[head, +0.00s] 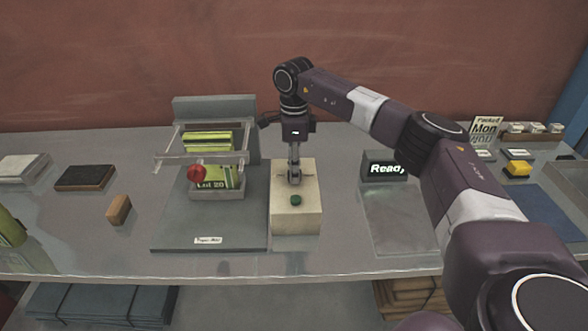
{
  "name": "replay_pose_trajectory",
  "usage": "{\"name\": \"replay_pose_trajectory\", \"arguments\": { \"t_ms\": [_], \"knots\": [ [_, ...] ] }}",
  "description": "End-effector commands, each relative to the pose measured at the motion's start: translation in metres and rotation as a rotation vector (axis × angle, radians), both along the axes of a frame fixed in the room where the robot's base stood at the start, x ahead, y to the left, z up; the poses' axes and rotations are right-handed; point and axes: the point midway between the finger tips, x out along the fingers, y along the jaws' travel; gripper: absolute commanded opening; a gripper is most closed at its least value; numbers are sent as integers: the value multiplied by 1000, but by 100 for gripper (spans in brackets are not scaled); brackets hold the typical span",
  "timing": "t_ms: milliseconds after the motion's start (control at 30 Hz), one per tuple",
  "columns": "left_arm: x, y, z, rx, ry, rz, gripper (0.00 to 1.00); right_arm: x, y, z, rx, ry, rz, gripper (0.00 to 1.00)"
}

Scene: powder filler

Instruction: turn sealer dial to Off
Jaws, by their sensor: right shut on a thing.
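A cream box-shaped unit (297,222), which I take to be the sealer, stands at the middle of the table with a green button (296,200) on its top. My right gripper (294,176) points down onto the top of this unit, behind the green button. It is shut on a small part there, which I take to be the sealer dial. The fingers hide the dial, so its setting cannot be read. My left gripper is not in view.
A grey stand (168,222) with green packets and a red knob (196,173) is close on the left. A brown block (119,209) lies farther left. The table front is mostly clear.

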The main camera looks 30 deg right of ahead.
Motion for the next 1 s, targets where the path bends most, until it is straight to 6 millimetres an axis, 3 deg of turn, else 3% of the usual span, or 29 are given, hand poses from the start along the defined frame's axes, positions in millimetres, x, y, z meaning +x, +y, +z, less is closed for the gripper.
{"name": "replay_pose_trajectory", "arguments": {
  "t_ms": [200,567,1000],
  "knots": [
    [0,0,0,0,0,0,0,1,-1,2,-1,-5,-1,44],
    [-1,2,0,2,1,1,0,1,0,9,0,-4,-1,44],
    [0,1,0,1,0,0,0,2,-1,96,0,-7,-1,44]
  ]
}}
